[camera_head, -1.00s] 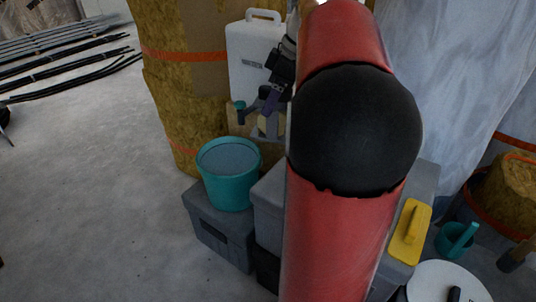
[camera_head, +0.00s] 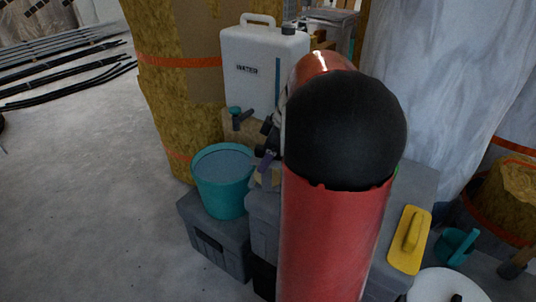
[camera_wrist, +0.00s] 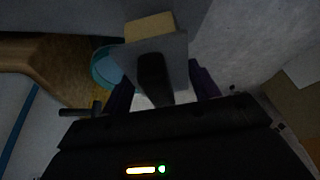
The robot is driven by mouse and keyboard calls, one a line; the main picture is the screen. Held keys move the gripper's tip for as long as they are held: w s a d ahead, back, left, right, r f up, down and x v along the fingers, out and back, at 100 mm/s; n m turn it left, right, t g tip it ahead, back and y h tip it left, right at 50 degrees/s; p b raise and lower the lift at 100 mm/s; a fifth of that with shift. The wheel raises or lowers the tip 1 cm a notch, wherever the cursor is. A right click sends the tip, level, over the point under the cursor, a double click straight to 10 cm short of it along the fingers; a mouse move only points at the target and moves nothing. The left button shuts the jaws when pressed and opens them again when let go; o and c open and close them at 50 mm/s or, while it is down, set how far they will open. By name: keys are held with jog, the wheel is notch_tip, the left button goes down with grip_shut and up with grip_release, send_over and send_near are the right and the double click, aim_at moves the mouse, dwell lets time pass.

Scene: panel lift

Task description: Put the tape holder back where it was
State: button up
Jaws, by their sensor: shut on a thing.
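My gripper (camera_head: 266,158) has purple fingers and points down beside the teal bucket, partly hidden behind my own red arm. It is shut on the tape holder (camera_head: 267,179), which shows as a small grey and cream shape just above or at the near grey crate. I cannot tell whether it touches the crate. In the wrist view the tape holder (camera_wrist: 178,46) shows as a grey plate with a tan block at its far edge and a dark grip. That grip sits between the purple fingers of my gripper (camera_wrist: 162,85).
A teal bucket (camera_head: 222,182) stands on a grey box (camera_head: 215,240), close left of the held piece. A white water canister (camera_head: 262,75) with a tap stands behind. A yellow float (camera_head: 408,240) lies on grey crates at right. Open floor (camera_head: 80,200) is at left.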

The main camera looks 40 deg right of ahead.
jog(key=o, duration=1.3)
jog(key=v, duration=1.1)
jog(key=shift+s+a+r+p, duration=0.1)
jog(key=shift+a+r+p, duration=0.15)
jog(key=shift+r+p, duration=0.15)
jog(key=s+a+f+m+h, duration=0.1)
jog(key=s+a+f+m, duration=0.1)
jog(key=s+a, duration=0.2)
jog(key=s+a+f+m+t+h, duration=0.1)
jog(key=s+a+f+m, duration=0.2)
jog(key=a, duration=0.8)
jog(key=s+a+f+m+t+h, duration=0.1)
jog(key=s+a+f+m, duration=0.2)
jog(key=s+a, duration=0.2)
jog(key=shift+s+a, duration=0.15)
jog(key=shift+a, duration=0.6)
jog(key=shift+s+a, duration=0.15)
jog(key=shift+a, duration=0.55)
